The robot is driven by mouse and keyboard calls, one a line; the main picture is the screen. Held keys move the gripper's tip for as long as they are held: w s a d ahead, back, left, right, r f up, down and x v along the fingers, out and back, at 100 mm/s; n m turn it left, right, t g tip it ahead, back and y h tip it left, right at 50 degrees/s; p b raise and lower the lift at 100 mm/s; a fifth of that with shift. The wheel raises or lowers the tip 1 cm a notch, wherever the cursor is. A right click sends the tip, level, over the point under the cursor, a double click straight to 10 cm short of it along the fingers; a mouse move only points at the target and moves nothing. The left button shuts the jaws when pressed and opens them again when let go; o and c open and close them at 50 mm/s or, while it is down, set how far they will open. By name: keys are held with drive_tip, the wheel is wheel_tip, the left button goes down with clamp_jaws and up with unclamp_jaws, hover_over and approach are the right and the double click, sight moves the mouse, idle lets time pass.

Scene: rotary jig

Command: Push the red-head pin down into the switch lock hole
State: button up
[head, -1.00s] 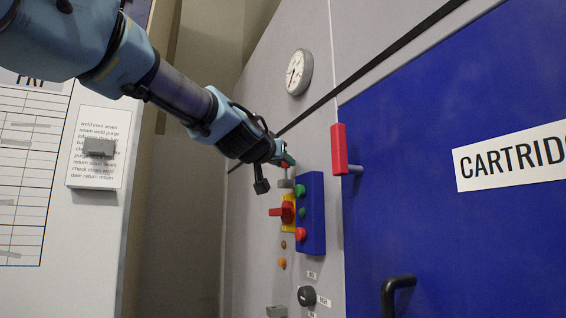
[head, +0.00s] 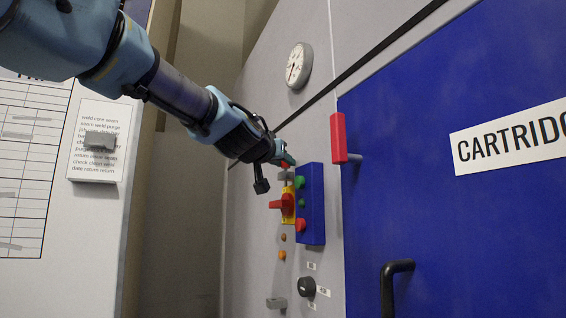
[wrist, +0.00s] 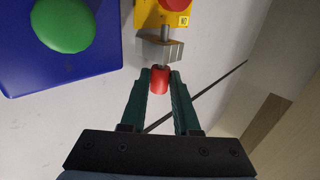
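The red-head pin (wrist: 159,81) is between my gripper's two green fingers (wrist: 159,76) in the wrist view. The fingers close on its red head from both sides. The pin's far end points at a grey metal lock block (wrist: 160,49) and appears to meet or nearly meet it; the hole itself is hidden. In the head view, my gripper (head: 286,161) is just above the lock block (head: 286,176), with little gap between. Below the block is the yellow switch plate (head: 287,192) with a red rotary handle (head: 283,203).
A blue button box (head: 314,205) with green and red buttons stands out beside the switch. A red handle (head: 339,138) sits on the blue door's edge to the right. A black knob (head: 306,287) and a gauge (head: 299,65) are on the same panel.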

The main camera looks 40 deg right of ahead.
drive_tip(key=o, duration=0.5)
drive_tip(key=shift+s, duration=0.1)
drive_tip(key=b+v, duration=0.1)
drive_tip(key=v, duration=0.4)
drive_tip(key=b+v, duration=0.2)
drive_tip(key=v, duration=0.3)
drive_tip(key=shift+a, duration=0.45)
